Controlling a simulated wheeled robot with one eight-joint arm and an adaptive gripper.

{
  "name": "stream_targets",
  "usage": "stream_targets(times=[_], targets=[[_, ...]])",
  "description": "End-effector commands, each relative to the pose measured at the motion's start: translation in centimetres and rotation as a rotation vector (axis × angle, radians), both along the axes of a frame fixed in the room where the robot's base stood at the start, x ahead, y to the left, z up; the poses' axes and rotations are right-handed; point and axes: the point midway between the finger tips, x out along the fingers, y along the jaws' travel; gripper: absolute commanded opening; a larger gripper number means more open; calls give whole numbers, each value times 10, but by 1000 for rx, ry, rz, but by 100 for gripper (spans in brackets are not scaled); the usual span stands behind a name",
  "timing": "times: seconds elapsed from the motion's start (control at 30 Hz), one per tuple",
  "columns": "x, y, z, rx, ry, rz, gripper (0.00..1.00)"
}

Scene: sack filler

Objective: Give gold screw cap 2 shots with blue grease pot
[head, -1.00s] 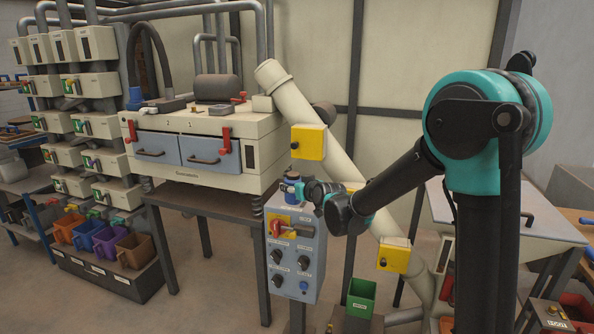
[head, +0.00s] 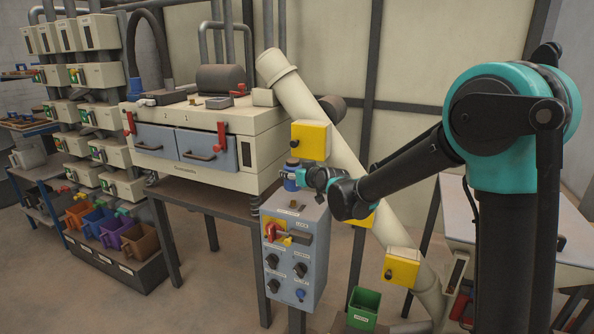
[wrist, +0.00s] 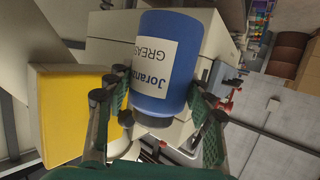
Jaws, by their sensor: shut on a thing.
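The blue grease pot (head: 291,175) is in my gripper (head: 306,178), a little above the top of the grey control box (head: 292,222). In the wrist view the pot (wrist: 177,88) sits between the two green fingers (wrist: 160,105), with a white label reading GREASE and a dark end toward the gripper palm. The label looks inverted in that view. A small brownish thing (head: 293,206) lies on the box top below the pot; it is too small to tell if it is the gold screw cap. I cannot make out the gold screw cap elsewhere.
A slanted pale pipe with yellow boxes (head: 310,139) runs close behind my gripper. The cream machine (head: 200,155) stands on a table to the left. A green bin (head: 363,308) is low to the right of the control box. Coloured bins (head: 106,228) stand far left.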

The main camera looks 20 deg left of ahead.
Motion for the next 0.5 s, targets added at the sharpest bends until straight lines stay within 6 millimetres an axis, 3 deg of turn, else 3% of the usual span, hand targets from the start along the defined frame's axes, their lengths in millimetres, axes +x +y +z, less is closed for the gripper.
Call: stream_targets(times=[0.5], targets=[[0, 0, -40, 1, -1, -1, 13]])
